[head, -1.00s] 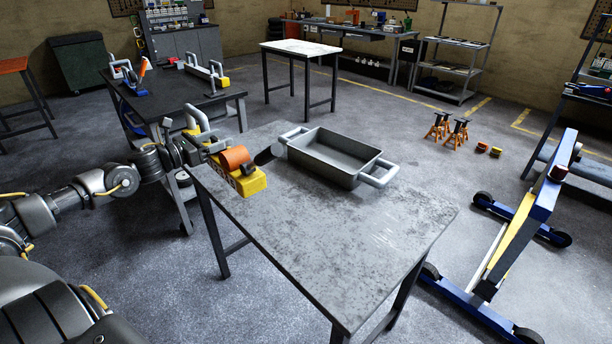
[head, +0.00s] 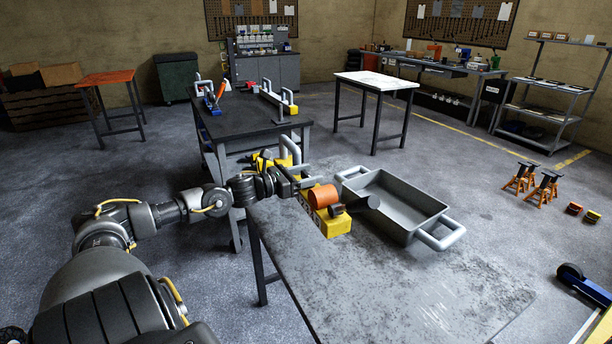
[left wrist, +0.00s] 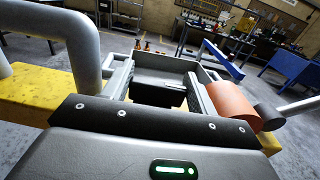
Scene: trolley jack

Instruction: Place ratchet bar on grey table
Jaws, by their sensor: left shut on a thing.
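The ratchet bar appears to be the long yellow bar (head: 337,224) with grey handles, an orange cylinder and a dark round end piece. My left gripper (head: 296,178) is shut on it in the head view. The bar's near end is over the far left corner of the grey table (head: 400,290); I cannot tell whether it touches the top. In the left wrist view, the yellow bar (left wrist: 40,90) runs across behind the gripper's dark edge, with a thick grey handle at left and the orange cylinder at right. My right gripper is not in view.
A grey tray (head: 415,200) with two loop handles stands on the grey table, close right of the bar. The table's front part is clear. A dark workbench (head: 235,125) with tools stands behind my left gripper. Orange jack stands (head: 520,178) are on the floor at right.

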